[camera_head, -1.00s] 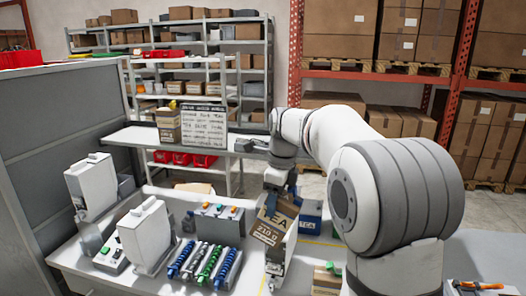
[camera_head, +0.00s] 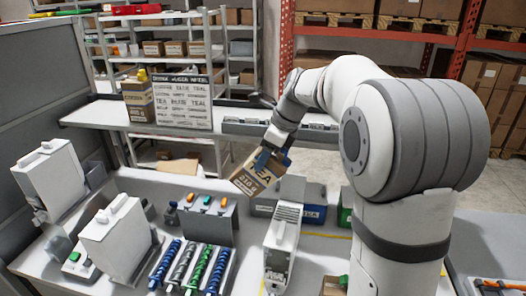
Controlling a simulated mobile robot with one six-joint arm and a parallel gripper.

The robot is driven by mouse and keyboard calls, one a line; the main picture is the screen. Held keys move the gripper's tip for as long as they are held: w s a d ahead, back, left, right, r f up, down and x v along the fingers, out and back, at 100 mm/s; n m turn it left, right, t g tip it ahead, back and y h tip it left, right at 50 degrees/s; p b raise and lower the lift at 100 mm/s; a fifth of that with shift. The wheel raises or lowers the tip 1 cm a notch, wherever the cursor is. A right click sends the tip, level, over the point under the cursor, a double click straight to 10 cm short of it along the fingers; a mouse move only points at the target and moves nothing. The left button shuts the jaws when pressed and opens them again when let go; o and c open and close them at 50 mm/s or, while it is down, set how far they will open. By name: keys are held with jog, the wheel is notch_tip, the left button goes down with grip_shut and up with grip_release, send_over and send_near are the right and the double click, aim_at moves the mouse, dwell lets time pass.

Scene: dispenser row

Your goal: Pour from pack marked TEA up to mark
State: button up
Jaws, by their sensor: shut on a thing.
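My gripper (camera_head: 272,158) is shut on a brown pack (camera_head: 256,174) and holds it tilted in the air. The letters "EA" and "210 G" show on its face; the start of the word is not clear. A narrow white and grey dispenser (camera_head: 283,235) with a slotted front stands on the bench below and right of the pack. The pack looks apart from it. I cannot make out a fill mark or any contents, and I see no stream falling.
White dispensers (camera_head: 112,236) stand at the left. Blue and green coiled rods (camera_head: 205,262) lie in front of the switch box (camera_head: 207,213). A blue box (camera_head: 312,207) is behind the slotted dispenser. A lettered board (camera_head: 183,98) and another pack (camera_head: 138,100) stand on the back shelf.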

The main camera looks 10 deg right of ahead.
aim_at(272, 171)
jog(key=shift+d+f+t+y, duration=0.15)
jog(key=shift+f+t+y, duration=0.3)
jog(key=shift+y, duration=0.45)
jog(key=shift+d+f+t+y, duration=0.15)
jog(key=shift+f+t+y, duration=0.1)
jog(key=shift+f+y, duration=0.55)
jog(key=b, duration=0.3)
jog(key=f+y+b, duration=0.1)
jog(key=b, duration=0.2)
jog(key=shift+s+d+f+t, duration=0.1)
jog(key=shift+f+t, duration=0.15)
jog(key=shift+t, duration=0.05)
jog(key=shift+r+y, duration=0.3)
jog(key=shift+s+d+f+t+y+b, duration=0.15)
jog(key=shift+f+t+y+b, duration=0.45)
jog(key=shift+b, duration=1)
jog(key=shift+r, duration=0.2)
jog(key=shift+s+d+f+y+b, duration=0.15)
jog(key=shift+d+f+y+b, duration=0.25)
jog(key=shift+y+b, duration=0.5)
dwell(2.4)
